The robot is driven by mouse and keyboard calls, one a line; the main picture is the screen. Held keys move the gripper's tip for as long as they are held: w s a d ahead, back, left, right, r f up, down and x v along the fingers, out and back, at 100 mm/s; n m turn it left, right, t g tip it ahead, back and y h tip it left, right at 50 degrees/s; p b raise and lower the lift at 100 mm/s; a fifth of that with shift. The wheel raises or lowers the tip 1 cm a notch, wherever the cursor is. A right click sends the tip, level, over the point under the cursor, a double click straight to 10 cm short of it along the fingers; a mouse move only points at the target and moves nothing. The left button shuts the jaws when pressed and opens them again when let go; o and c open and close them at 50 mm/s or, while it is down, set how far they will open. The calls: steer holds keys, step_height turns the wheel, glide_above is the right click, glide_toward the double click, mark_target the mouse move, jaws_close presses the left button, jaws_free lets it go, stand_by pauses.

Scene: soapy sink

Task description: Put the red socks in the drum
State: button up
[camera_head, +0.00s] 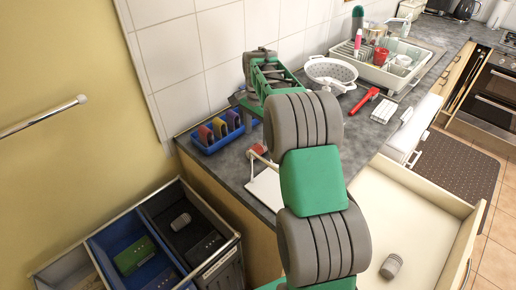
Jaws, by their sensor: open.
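My arm rises from the bottom middle and reaches over the grey counter. Its far end, with my gripper (246,101), is small and partly hidden behind my own arm links; the fingers do not show clearly, and I see nothing held. I cannot make out any red socks or a drum in this view. A small red item (258,149) lies on the counter just below the far end of my arm, partly hidden by it; what it is cannot be told.
A blue rack (206,146) with coloured items stands at the counter's left end. A white colander (330,72), a red-handled tool (363,101) and a dish rack (376,70) are farther back. An open drawer (395,215) juts out right. Sorting bins (100,255) stand lower left.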

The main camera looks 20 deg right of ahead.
mark_target(257, 146)
step_height(257, 146, down, 7)
steer(key=shift+w+r+p, duration=0.1)
steer(key=shift+r+p, duration=0.1)
steer(key=shift+p, duration=0.8)
jaws_close()
steer(key=shift+r, duration=0.1)
